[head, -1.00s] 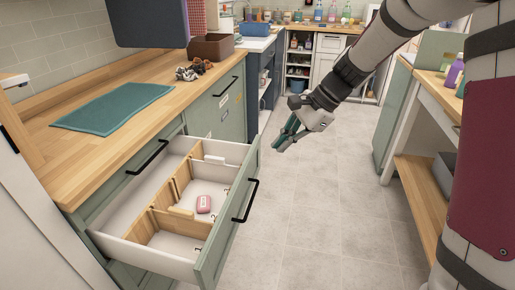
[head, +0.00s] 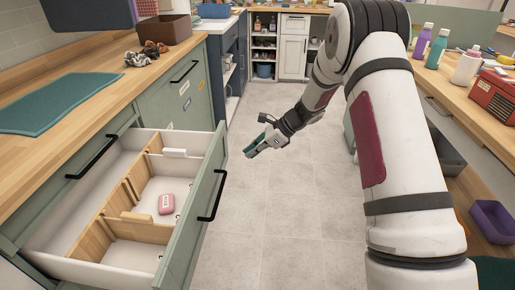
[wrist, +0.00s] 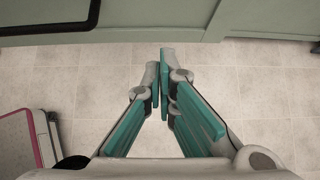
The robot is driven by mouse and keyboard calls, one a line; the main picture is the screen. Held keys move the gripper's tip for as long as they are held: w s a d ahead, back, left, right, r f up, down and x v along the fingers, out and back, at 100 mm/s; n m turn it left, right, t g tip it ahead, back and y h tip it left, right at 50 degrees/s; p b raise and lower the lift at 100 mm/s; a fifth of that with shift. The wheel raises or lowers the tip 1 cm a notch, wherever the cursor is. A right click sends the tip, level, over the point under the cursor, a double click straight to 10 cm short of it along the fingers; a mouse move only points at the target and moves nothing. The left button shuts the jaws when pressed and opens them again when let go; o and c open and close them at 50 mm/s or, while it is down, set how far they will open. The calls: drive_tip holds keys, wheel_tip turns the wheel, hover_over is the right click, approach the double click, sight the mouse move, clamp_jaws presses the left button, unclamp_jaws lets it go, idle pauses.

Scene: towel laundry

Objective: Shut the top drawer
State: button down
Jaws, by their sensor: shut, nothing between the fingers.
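The top drawer (head: 204,215) is pulled well out of the left counter, with a green front and a black bar handle (head: 212,196). Wooden dividers (head: 128,190) split its white inside, and a pink item (head: 166,204) lies in one compartment. My gripper (head: 250,153) is shut and empty over the floor, to the right of the drawer front and apart from it. In the wrist view my gripper's teal fingers (wrist: 165,90) come together, with a green front (wrist: 130,22) and part of a black handle (wrist: 55,22) beyond them.
A teal mat (head: 60,102) and a brown bin (head: 162,34) are on the left wooden counter. The right counter holds bottles (head: 436,48) and a red toolbox (head: 494,96). The tiled floor (head: 285,200) between the counters is clear.

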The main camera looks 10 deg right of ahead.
sight(221, 165)
drive_tip(key=shift+w+a+f+b, duration=0.2)
drive_tip(key=shift+w+a+f, duration=0.3)
drive_tip(key=shift+a, duration=0.65)
drive_tip(key=shift+w+a+f+b, duration=0.3)
drive_tip(key=shift+a+f, duration=0.25)
drive_tip(key=shift+a, duration=0.6)
drive_tip(key=shift+w+a+f+b, duration=0.15)
drive_tip(key=shift+w+a+f, duration=0.35)
drive_tip(key=shift+a, duration=0.65)
drive_tip(key=shift+a, duration=0.1)
